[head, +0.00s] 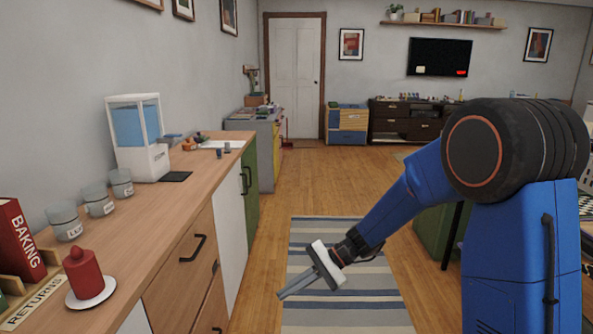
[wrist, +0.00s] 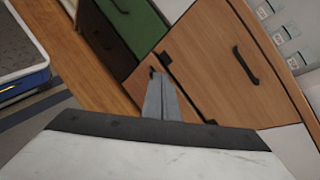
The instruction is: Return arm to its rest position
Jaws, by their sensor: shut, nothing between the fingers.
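My gripper (head: 298,288) hangs at the end of my blue arm in the head view, pointing down and to the left above the striped rug. Its fingers are together and empty. In the wrist view my gripper (wrist: 160,85) also shows shut, its two grey fingers side by side, in front of the wooden cabinet fronts (wrist: 215,85). Nothing is held, and the gripper appears apart from the counter.
A wooden counter (head: 170,205) runs along the left with a water dispenser (head: 138,138), glass jars (head: 98,200), a red canister (head: 84,272) and books (head: 20,240). The striped rug (head: 350,310) and wood floor (head: 310,180) are open toward the white door (head: 295,78).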

